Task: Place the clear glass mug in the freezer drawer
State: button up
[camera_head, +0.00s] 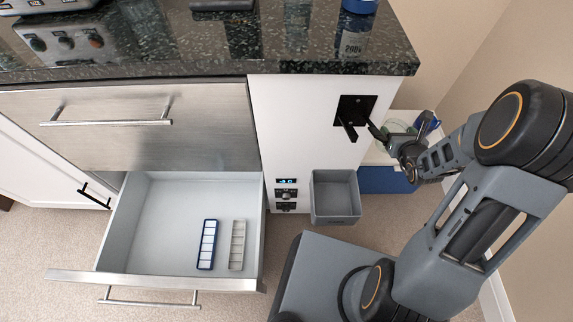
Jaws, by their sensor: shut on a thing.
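The freezer drawer (150,215) is pulled open below a steel drawer front at the left, with its white interior showing. Two ice-cube trays, one blue (207,244) and one pale grey (237,246), lie on its floor toward the right. My gripper (383,134) is at the right, beside the cabinet's end panel and well away from the drawer. It is shut on what looks like the clear glass mug (399,126), whose faint round outline shows just behind the fingers. The mug's handle and exact tilt cannot be made out.
A black bracket (354,110) juts from the white end panel close to my gripper. A grey bin (336,197) hangs or stands below it. A blue box with a pale top (384,181) stands behind my gripper. The dark stone counter (210,50) overhangs the drawers.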

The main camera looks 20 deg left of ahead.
aim_at(165, 232)
jog(key=k, duration=0.5)
jog(key=z, duration=1.55)
jog(key=k, duration=1.9)
jog(key=u, duration=2.45)
jog(key=i, duration=0.5)
jog(key=u, duration=0.05)
